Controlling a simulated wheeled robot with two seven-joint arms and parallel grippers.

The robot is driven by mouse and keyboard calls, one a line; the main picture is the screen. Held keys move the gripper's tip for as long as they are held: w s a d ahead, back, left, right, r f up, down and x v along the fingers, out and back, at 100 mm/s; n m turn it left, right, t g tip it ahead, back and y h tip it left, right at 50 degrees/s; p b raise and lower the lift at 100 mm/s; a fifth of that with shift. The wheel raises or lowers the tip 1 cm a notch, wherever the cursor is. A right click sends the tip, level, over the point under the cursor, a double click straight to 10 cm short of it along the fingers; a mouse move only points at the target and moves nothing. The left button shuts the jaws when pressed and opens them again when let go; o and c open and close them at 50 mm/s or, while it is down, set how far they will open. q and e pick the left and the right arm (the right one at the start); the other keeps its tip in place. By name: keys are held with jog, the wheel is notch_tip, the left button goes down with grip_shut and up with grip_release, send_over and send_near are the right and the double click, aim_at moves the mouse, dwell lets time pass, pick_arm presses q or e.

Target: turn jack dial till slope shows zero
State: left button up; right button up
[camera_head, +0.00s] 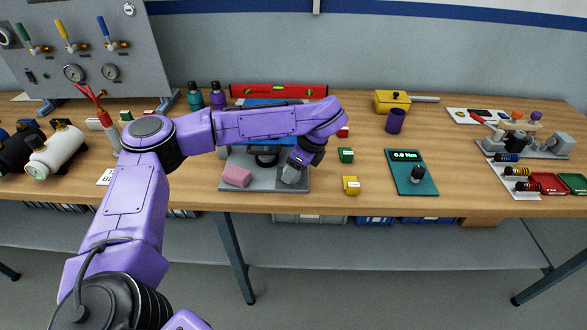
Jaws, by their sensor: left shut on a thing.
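A grey jack base (262,182) stands near the table's front edge, with a blue platform (262,102) above it. A red spirit level (279,91) with green vials lies across the back of the platform. My left arm reaches over the jack and hides much of its middle. My left gripper (293,173) points down at the base's right front and is shut on the jack dial, which is mostly hidden by it. I cannot read a slope value from here. My right gripper is not in view.
A pink block (236,176) lies on the jack base's left front. Right of the jack are a green block (345,155), a yellow block (351,186) and a teal meter (411,172) with a black knob. Bottles (195,96) stand behind left. Bare table lies between the meter and the right-hand fixtures.

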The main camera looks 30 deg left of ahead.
pick_arm(q)
jog(key=m+b, duration=0.1)
jog(key=m+t+b, duration=0.1)
jog(key=shift+f+m, duration=0.25)
jog(key=shift+m, duration=0.15)
jog(key=m+t+b, duration=0.1)
jog(key=m+b, duration=0.1)
jog(key=shift+s+m, duration=0.15)
jog(key=shift+m, duration=0.25)
jog(key=m+t+b, duration=0.1)
jog(key=m, duration=0.1)
jog(key=shift+r+m+h, duration=0.1)
jog(key=shift+m+h, duration=0.2)
jog(key=shift+s+m+t+h+b, duration=0.15)
jog(key=shift+m+t+h+b, duration=0.3)
jog(key=shift+m, duration=1.15)
jog(key=o, duration=1)
jog(key=shift+o, duration=0.2)
jog(key=shift+r, duration=0.1)
jog(key=shift+r, duration=0.1)
